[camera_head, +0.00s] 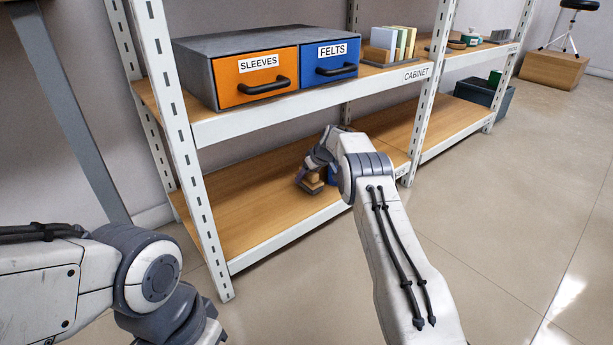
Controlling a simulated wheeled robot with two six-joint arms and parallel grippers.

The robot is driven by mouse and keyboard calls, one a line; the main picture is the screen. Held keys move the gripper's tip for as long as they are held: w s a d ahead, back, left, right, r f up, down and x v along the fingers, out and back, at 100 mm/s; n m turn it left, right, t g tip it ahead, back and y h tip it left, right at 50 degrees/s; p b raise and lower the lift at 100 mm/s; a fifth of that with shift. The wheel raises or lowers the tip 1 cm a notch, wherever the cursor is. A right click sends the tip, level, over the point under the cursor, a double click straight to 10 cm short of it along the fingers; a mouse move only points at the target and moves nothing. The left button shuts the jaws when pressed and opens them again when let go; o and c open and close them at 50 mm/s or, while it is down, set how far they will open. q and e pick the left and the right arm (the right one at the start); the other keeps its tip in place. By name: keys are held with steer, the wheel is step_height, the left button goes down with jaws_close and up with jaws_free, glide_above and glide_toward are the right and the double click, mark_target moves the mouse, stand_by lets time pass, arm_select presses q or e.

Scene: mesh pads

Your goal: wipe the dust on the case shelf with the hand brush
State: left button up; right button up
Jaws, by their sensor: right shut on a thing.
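The hand brush (311,184) has a tan wooden body and a dark underside. It is at the lower wooden shelf (240,215), near the front edge. My right gripper (314,171) is shut on the brush from above. Whether the bristles touch the board is too small to tell. No dust can be made out on the bare boards. My right arm hides part of this shelf and most of the label on its front edge. My left arm is at the lower left, outside the shelf, and its fingers are out of view.
A drawer cabinet (190,65) with orange and blue drawers stands on the upper shelf, above my right gripper. A white perforated post (180,120) stands at left. Something blue (332,177) shows beside the brush, partly hidden.

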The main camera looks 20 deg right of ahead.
mark_target(314, 173)
steer(key=shift+f, duration=1)
steer(key=shift+r+p, duration=0.15)
steer(key=shift+p, duration=0.2)
steer(key=shift+s+d+p, duration=0.35)
steer(key=shift+s+p, duration=0.1)
steer(key=shift+s, duration=0.45)
steer(key=shift+s+d+f, duration=0.1)
steer(key=shift+s+d, duration=0.1)
steer(key=shift+s, duration=0.3)
steer(key=shift+s+d+f, duration=0.1)
steer(key=shift+s+d, duration=0.05)
steer(key=shift+s, duration=0.35)
steer(key=shift+r, duration=0.1)
steer(key=shift+r+p, duration=1.85)
steer(key=shift+r, duration=1.05)
steer(key=shift+r, duration=0.1)
steer(key=shift+r+p, duration=1.05)
steer(key=shift+r, duration=0.4)
